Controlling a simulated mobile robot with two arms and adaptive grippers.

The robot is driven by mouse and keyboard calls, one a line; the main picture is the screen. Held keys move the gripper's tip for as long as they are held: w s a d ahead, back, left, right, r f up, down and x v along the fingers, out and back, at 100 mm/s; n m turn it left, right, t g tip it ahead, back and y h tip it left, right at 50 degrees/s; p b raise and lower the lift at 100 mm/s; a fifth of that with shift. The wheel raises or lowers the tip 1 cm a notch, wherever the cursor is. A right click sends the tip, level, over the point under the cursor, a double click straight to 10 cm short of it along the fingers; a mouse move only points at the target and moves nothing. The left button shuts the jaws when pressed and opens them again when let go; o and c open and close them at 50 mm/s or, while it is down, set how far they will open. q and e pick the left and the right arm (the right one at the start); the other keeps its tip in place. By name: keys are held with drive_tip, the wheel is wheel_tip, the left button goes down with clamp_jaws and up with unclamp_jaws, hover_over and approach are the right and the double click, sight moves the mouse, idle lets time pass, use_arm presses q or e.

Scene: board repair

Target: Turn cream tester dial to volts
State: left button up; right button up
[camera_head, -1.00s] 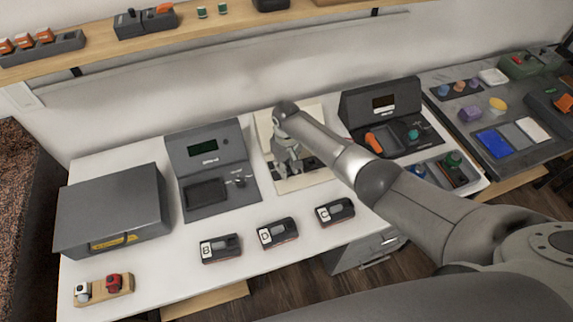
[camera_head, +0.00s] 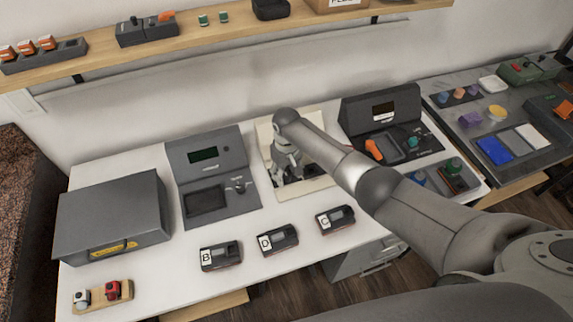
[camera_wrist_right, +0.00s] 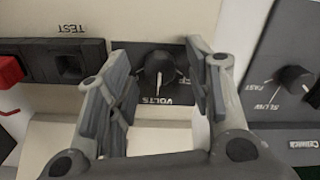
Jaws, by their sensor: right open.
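The cream tester (camera_head: 263,132) stands on the white bench between two dark devices, partly hidden by my right arm. In the right wrist view its cream panel (camera_wrist_right: 185,22) fills the upper middle. Its black dial (camera_wrist_right: 160,72) sits on a dark plate, with VOLTS and OFF printed upside down beside it. A pale line on the dial seems to point down towards VOLTS. My right gripper (camera_wrist_right: 164,85) is open, one finger on each side of the dial, with gaps showing between; it also shows over the tester in the head view (camera_head: 285,175). My left gripper is out of view.
A dark socket marked TEST (camera_wrist_right: 68,62) and a red part (camera_wrist_right: 10,72) lie left of the dial. A grey device with a SLOW/FAST knob (camera_wrist_right: 292,80) stands close on the right. Modules B (camera_head: 220,256), D and C lie in front on the bench.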

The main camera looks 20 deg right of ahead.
sight(287, 175)
wheel_tip(287, 175, up, 12)
idle(0.5)
drive_tip(key=shift+f, duration=0.15)
